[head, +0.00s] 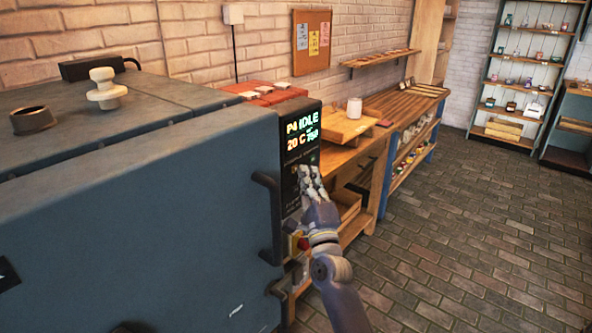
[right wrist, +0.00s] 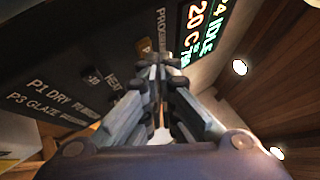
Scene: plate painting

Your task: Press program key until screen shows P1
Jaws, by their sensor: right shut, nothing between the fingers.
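The kiln's screen (head: 302,130) is lit and reads P4 IDLE, with 20 C below; it also shows in the right wrist view (right wrist: 205,30). It sits at the top of a black control panel (head: 289,188) on the blue-grey kiln (head: 150,215). My right gripper (head: 305,172) is shut and empty, its fingertips at the panel just below the screen. In the right wrist view, a small key (right wrist: 145,46) lies beside the partly cut-off PROGRAM lettering, just beyond the fingertips (right wrist: 158,68). I cannot tell whether they touch it. My left gripper is out of view.
Another small key (right wrist: 94,73) sits near the HEAT lettering. A dark door handle (head: 268,210) sticks out left of the panel. A red button (head: 303,243) is below, close to my right wrist. A wooden workbench (head: 345,155) stands behind; the brick floor (head: 450,240) at right is clear.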

